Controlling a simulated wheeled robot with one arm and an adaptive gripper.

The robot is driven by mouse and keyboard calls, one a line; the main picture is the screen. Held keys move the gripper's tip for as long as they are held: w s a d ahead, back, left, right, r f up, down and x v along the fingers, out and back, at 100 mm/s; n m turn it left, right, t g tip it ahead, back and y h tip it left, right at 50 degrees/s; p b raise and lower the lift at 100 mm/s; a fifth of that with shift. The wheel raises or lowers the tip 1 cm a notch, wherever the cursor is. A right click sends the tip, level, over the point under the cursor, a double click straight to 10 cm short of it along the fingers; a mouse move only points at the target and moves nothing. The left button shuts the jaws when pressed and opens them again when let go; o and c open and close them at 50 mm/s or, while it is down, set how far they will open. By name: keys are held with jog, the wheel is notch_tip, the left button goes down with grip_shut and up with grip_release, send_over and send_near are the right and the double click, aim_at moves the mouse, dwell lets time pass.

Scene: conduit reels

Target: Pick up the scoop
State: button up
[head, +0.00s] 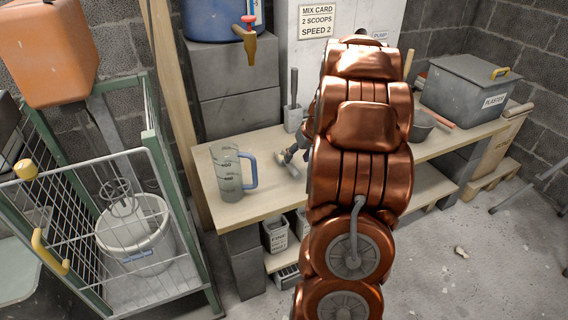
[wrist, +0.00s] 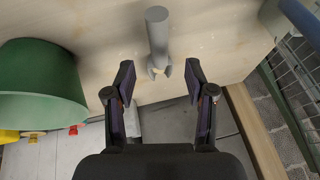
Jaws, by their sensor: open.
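A grey scoop (head: 293,118) with a darker upright handle stands at the back of the wooden bench, by the pale cabinet. My gripper (head: 291,158) shows partly from behind my copper arm, low over the bench in front of the scoop. In the wrist view my gripper (wrist: 162,82) is open, with its two dark fingers apart and nothing clasped. A grey rod (wrist: 157,32) lies ahead of the gap between the fingertips, with small pale pieces at its lower end. I cannot tell whether this rod is the scoop's handle.
A clear jug (head: 229,174) with a blue handle stands left on the bench (head: 240,213). A wire cage trolley (head: 70,205) is further left. A grey plaster box (head: 465,95) stands right. In the wrist view a green container (wrist: 40,85) is close on the left.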

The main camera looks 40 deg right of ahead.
aim_at(293, 165)
jog(key=x, duration=0.2)
jog(key=shift+w+a+f, duration=0.2)
jog(key=shift+f, duration=0.1)
jog(key=shift+d+b+x, duration=0.2)
jog(key=shift+b+x, duration=0.2)
jog(key=shift+x, duration=1.75)
jog(key=shift+s, duration=0.2)
grip_shut()
